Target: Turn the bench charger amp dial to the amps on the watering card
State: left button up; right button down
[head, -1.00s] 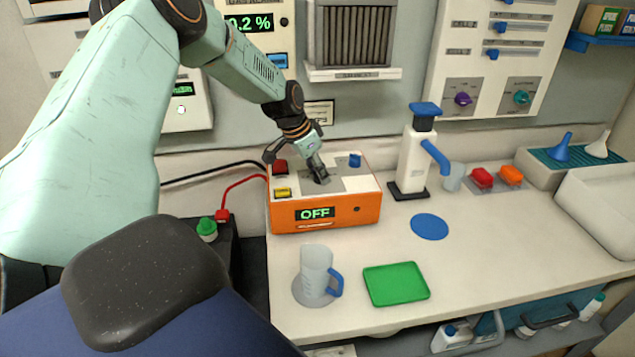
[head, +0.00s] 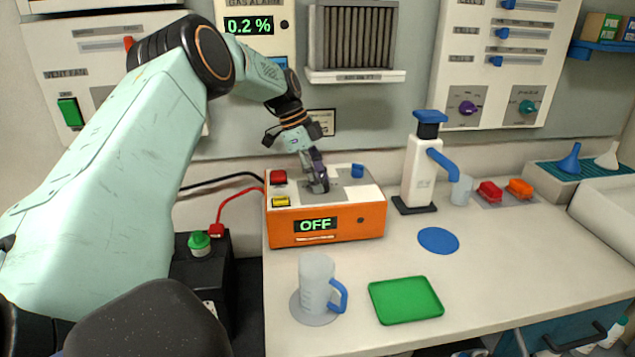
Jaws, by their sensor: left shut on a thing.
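The bench charger (head: 285,232) is an orange box with a white top on the left of the bench; its front display (head: 315,225) reads OFF. My left gripper (head: 316,186) reaches down to the grey plate on the charger top and is shut on what appears to be the amp dial there. The fingers hide the dial, so its setting cannot be read. A red button (head: 278,177), a yellow switch (head: 281,202) and a blue knob (head: 357,171) sit around it. A small framed card (head: 325,117) hangs behind, partly covered by my gripper, its text too small to read. My right gripper is out of view.
A clear jug (head: 316,280) stands on a grey disc in front of the charger, beside a green tray (head: 405,300). A white and blue dispenser (head: 420,165) stands to the right. Red and black cables run left of the charger.

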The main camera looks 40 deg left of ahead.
pick_arm(q)
jog(key=shift+w+r+m+g, duration=0.15)
jog(key=shift+m+g, duration=0.35)
jog(key=shift+m, duration=0.9)
jog(key=shift+d, duration=0.1)
jog(key=o, duration=1.1)
jog(key=shift+d, duration=0.1)
jog(key=shift+o, duration=0.2)
jog(key=shift+a, duration=0.2)
jog(key=shift+d, duration=0.1)
